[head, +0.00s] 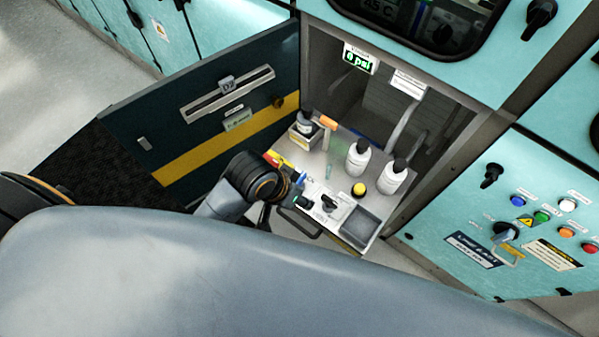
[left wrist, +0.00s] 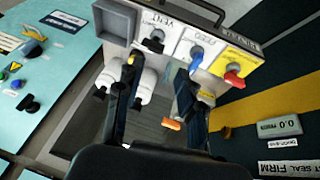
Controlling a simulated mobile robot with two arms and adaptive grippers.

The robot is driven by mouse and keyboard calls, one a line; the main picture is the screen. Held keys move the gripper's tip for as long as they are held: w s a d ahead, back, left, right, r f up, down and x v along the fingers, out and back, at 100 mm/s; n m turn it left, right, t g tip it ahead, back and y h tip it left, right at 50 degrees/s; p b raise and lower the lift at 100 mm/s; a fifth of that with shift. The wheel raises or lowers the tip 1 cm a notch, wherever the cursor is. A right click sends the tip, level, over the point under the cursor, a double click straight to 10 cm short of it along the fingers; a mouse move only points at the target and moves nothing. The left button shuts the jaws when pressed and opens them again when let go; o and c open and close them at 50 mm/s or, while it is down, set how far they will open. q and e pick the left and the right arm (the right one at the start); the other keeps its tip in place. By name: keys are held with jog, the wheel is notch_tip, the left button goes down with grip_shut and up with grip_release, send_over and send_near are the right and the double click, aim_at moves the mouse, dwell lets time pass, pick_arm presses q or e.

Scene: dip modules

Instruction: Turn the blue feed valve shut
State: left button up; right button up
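The blue feed valve (left wrist: 197,57) has a blue handle on a white label reading FEED in the left wrist view. In the head view the blue handle (head: 300,178) shows beside my left wrist. My left gripper (left wrist: 159,68) is open, with two dark fingers spread toward the panel. The blue handle lies just past the tip of the right-hand finger in that view; I cannot tell whether they touch. No object shows between the fingers. In the head view my left gripper (head: 287,203) is partly hidden by its own wrist. My right gripper is not in view.
A black vent knob (left wrist: 155,42) and a red handle (left wrist: 234,78) on yellow flank the blue one. An open dark door (head: 215,100) stands left.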

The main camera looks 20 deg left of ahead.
pick_arm(q)
jog(key=w+d+r+m+g, duration=0.1)
jog(key=w+d+m+g, duration=0.1)
jog(key=w+d, duration=0.25)
jog(key=n+g+y, duration=0.1)
jog(key=n+y, duration=0.1)
jog(key=y, duration=0.1)
send_over(299, 182)
jog(key=w, duration=0.1)
notch_tip(299, 182, down, 2)
notch_tip(299, 182, down, 12)
jog(key=shift+w+a+f+p, duration=0.1)
jog(key=shift+p, duration=0.6)
jog(key=shift+f, duration=0.75)
grip_shut()
